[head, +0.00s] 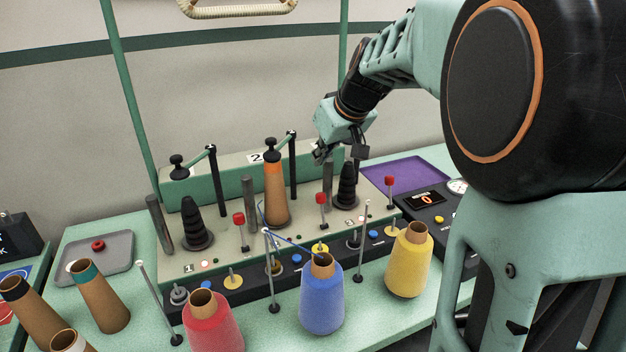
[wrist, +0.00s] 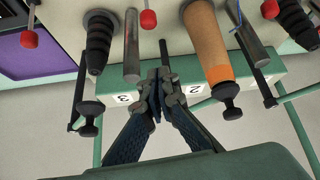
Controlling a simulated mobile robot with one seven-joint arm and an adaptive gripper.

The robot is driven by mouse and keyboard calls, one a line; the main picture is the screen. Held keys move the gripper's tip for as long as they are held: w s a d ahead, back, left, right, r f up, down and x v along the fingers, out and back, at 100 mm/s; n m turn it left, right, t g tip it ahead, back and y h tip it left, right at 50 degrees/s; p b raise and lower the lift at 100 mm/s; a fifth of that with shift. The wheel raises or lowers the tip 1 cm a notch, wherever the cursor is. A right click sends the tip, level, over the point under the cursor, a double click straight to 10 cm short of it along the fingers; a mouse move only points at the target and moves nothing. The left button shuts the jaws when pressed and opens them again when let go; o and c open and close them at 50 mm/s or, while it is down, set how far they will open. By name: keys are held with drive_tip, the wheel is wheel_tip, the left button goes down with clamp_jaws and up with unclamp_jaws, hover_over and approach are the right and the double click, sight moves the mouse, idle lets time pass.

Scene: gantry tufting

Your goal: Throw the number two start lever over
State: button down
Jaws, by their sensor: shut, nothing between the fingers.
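The number two start lever is a thin stalk with a red knob (head: 321,197), standing upright just right of the second station's orange-topped brown cone (head: 276,195). In the wrist view, where the picture is upside down, its red knob (wrist: 148,18) is at the top, left of the cone (wrist: 207,45). The "2" plate (head: 256,157) is on the green back rail. My gripper (head: 321,156) is above and behind the machine, near the third station. In the wrist view my gripper (wrist: 158,76) is shut and empty, between the "2" and "3" plates, apart from the lever.
Matching red-knobbed levers stand at station one (head: 239,218) and station three (head: 389,181). Black spindles (head: 193,225), grey posts and swing arms crowd the machine. Red, blue (head: 322,300) and yellow (head: 409,265) yarn cones stand in front. A blue thread runs from the blue cone towards station two.

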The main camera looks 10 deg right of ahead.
sight(318, 195)
drive_tip(key=f, duration=0.3)
drive_tip(key=w+f, duration=0.1)
drive_tip(key=f, duration=0.2)
drive_tip(key=w+f, duration=0.1)
drive_tip(key=f, duration=0.2)
drive_tip(key=shift+a+f, duration=0.1)
idle(0.3)
drive_tip(key=shift+s+f+b, duration=0.2)
drive_tip(key=shift+b, duration=0.7)
